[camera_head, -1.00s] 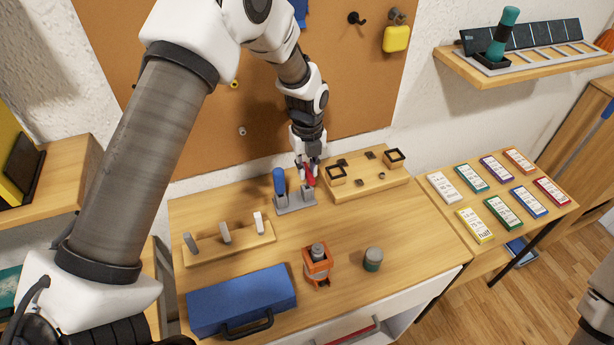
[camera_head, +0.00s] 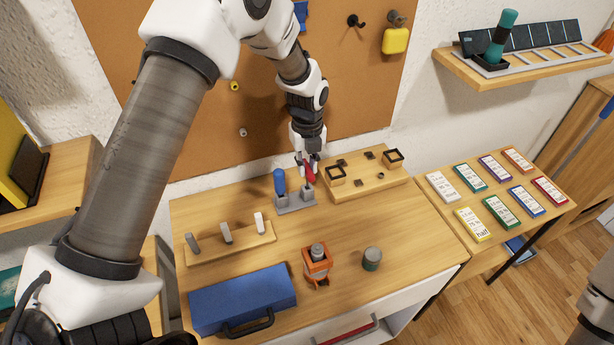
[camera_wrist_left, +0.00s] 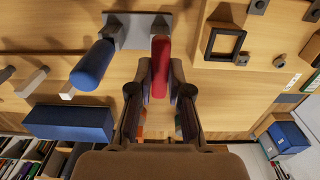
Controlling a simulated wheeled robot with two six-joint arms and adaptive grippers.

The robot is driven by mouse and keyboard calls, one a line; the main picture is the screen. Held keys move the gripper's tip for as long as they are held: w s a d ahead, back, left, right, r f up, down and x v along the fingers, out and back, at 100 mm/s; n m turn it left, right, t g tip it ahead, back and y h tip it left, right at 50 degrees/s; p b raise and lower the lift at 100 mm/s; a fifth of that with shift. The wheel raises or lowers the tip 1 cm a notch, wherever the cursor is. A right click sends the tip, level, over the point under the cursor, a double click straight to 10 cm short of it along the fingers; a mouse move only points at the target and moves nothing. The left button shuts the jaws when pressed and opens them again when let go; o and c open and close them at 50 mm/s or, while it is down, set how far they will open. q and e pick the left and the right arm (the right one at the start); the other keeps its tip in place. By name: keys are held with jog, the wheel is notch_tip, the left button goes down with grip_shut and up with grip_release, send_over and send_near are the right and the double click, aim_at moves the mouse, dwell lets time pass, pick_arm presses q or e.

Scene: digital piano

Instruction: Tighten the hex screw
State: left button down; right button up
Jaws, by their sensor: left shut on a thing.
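My left gripper (camera_head: 309,169) points down at the back of the workbench and is shut on a red-handled tool (camera_head: 310,174). In the left wrist view the red handle (camera_wrist_left: 160,62) lies between the two fingers. The tool stands at the grey holder (camera_head: 296,205), beside a blue-handled tool (camera_head: 279,181). Whether its tip is still in the holder I cannot tell. An orange fixture (camera_head: 317,270) with a grey round top stands at the bench's middle front. I cannot make out a hex screw clearly. My right gripper is not in view.
A wooden block with black square frames (camera_head: 376,176) lies right of the holder. A rack with grey pegs (camera_head: 230,245), a blue toolbox (camera_head: 243,300) and a small grey-green cylinder (camera_head: 372,259) also stand on the bench. The bench right of the cylinder (camera_head: 425,240) is clear.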

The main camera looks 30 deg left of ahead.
pick_arm(q)
jog(key=shift+r+p, duration=1.9)
jog(key=shift+r, duration=0.6)
jog(key=shift+f, duration=0.1)
